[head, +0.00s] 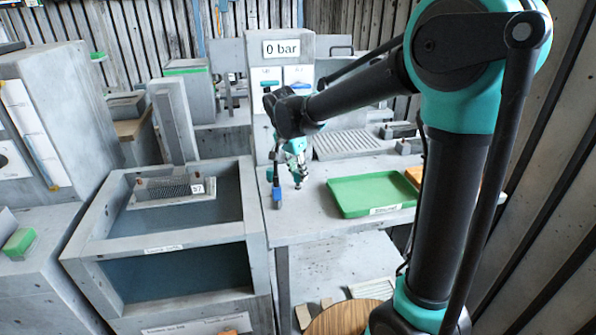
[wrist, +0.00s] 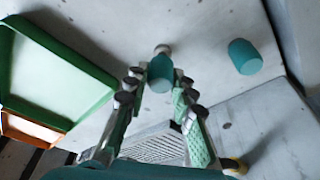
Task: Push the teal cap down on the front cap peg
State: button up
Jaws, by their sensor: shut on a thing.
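In the wrist view a teal cap (wrist: 160,73) is between the fingertips of my gripper (wrist: 158,86), and the gripper is shut on it. A small pale round end (wrist: 162,48) shows just beyond the cap; I cannot tell whether it is the peg or whether the cap is seated on it. A second teal cylinder (wrist: 245,57) stands apart to the right on the grey surface.
A green tray (head: 372,209) lies on the bench to the right of my gripper, with an orange tray beside it. A grey panel with a "0 bar" sign (head: 281,48) stands behind. A blue upright piece (head: 277,196) is close left of my gripper. An open grey basin (head: 255,200) is farther left.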

jog(key=shift+f, duration=0.25)
jog(key=shift+f, duration=0.3)
jog(key=shift+f, duration=0.35)
dwell(1.1)
jog(key=o, duration=1)
jog(key=v, duration=1.2)
